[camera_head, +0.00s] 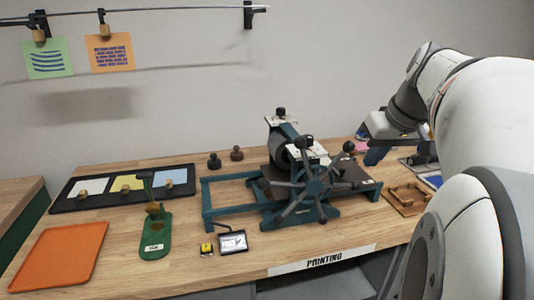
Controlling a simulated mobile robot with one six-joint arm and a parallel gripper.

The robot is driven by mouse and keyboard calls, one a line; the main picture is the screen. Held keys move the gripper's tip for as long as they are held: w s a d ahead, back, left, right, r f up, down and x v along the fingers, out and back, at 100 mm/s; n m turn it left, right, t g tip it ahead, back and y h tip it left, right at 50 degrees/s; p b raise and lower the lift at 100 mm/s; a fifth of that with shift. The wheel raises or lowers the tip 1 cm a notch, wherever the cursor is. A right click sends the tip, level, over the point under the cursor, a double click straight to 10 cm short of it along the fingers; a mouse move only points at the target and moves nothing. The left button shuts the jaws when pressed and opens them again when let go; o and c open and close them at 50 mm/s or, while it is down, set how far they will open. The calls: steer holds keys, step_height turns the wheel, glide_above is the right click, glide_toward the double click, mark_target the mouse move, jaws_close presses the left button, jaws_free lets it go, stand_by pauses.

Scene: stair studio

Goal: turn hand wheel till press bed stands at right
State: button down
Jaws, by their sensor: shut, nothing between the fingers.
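The printing press stands on the wooden table, with a teal frame (232,212) and a roller under a raised top. Its hand wheel (315,187) has several dark grey spokes and a teal hub, and faces the front. The press bed (352,176), a dark brown flat plate, lies toward the right of the frame; the frame's left end is bare. The wheel hides part of the bed. My gripper (374,150) is at the right, behind and above the bed's right end, apart from the wheel. It is shut and empty, partly hidden by my arm.
A green stand (154,244), an orange tray (62,256) and a black tray (69,199) with cards are at left. A small framed screen (232,242) lies before the press. A wooden frame (405,199) is right of it.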

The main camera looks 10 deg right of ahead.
glide_toward(360, 187)
steer(key=shift+t, duration=0.3)
steer(key=b+x, duration=0.2)
steer(key=x, duration=0.4)
steer(key=shift+w+a+f, duration=0.15)
steer(key=shift+w, duration=0.15)
steer(key=shift+f, duration=0.15)
steer(key=shift+f+y+b, duration=0.35)
steer(key=shift+f+y, duration=0.15)
steer(key=shift+f, duration=0.25)
steer(key=shift+a+f+m+y+b, duration=0.35)
steer(key=shift+a+f+y+b, duration=0.3)
steer(key=shift+f+y, duration=0.75)
steer(key=shift+a+f+m+y+b, duration=0.45)
steer(key=shift+f+y+b, duration=0.35)
steer(key=shift+f+y, duration=0.55)
steer(key=shift+a+f+m+y+b, duration=0.3)
steer(key=shift+a+f+y+b, duration=0.35)
steer(key=shift+f+y, duration=0.7)
steer(key=shift+s+d+f, duration=0.1)
steer(key=shift+f, duration=0.05)
